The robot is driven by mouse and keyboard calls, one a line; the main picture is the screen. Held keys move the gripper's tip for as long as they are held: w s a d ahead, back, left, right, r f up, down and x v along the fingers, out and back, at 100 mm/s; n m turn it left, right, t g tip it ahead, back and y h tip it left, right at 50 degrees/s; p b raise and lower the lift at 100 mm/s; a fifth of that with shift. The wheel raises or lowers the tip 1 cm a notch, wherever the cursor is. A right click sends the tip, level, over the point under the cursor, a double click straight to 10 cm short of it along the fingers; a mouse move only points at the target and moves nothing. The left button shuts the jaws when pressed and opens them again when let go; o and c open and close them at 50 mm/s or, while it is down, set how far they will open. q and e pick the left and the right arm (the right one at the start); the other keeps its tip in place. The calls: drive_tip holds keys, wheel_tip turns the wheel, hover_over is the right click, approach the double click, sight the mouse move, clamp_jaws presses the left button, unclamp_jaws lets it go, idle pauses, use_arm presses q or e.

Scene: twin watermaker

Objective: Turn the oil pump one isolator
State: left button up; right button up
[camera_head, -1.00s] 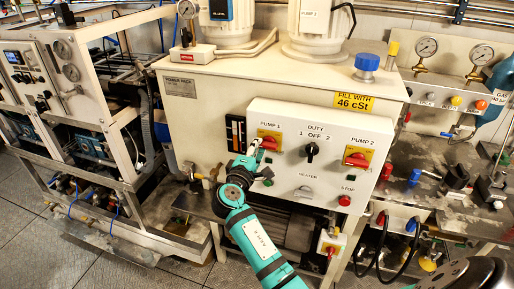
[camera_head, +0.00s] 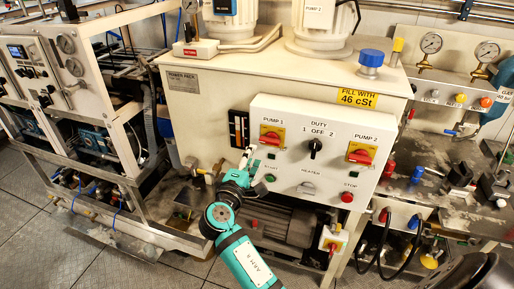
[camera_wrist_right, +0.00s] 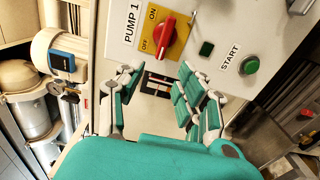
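The pump 1 isolator (camera_head: 271,136) is a red knob on a yellow plate at the panel's upper left. In the wrist view, the same red isolator knob (camera_wrist_right: 167,35) is beyond the fingers, with ON and OFF printed beside it. The knob's handle looks roughly level in the head view. My right gripper (camera_head: 247,159) is just below and left of the isolator, apart from it. In the wrist view my right gripper (camera_wrist_right: 160,88) has its fingers spread, with nothing between them. My left gripper is not in view.
The white control panel (camera_head: 318,172) also carries a duty switch (camera_head: 316,148), the pump 2 isolator (camera_head: 361,153) and a red stop button (camera_head: 347,197). A green start button (camera_wrist_right: 249,65) is near the isolator. A motor (camera_head: 285,222) sits below the panel.

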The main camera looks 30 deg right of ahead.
drive_tip(key=shift+v, duration=2.4)
drive_tip(key=a+f+n+y+b, duration=0.1)
drive_tip(key=a+f+y, duration=0.15)
drive_tip(key=f, duration=0.75)
drive_tip(key=a+f+n+y, duration=0.1)
drive_tip(key=f+n+y, duration=0.15)
drive_tip(key=f, duration=0.65)
drive_tip(key=s+a+f+g+y, duration=0.1)
drive_tip(key=s+f+y, duration=0.15)
drive_tip(key=f, duration=0.55)
drive_tip(key=s+a+f+m+g+y+b, duration=0.15)
drive_tip(key=s+f, duration=0.25)
drive_tip(key=f, duration=0.4)
drive_tip(key=s+f+g+y, duration=0.1)
drive_tip(key=s+f+g, duration=0.15)
drive_tip(key=f, duration=0.45)
drive_tip(key=s+f+m+g+y+b, duration=0.1)
drive_tip(key=s+f+m+g+y, duration=0.2)
drive_tip(key=s+f, duration=1.5)
drive_tip(key=s+d+f+m+g, duration=0.1)
drive_tip(key=s+f+m, duration=0.1)
drive_tip(key=s, duration=0.7)
drive_tip(key=s+d+f+m+g, duration=0.1)
drive_tip(key=s+d+f+m, duration=0.1)
drive_tip(key=s, duration=0.8)
drive_tip(key=shift+s+d+f+m+g+y+b, duration=0.3)
drive_tip(key=shift+f+m+g+b, duration=0.15)
drive_tip(key=shift+f+m, duration=0.1)
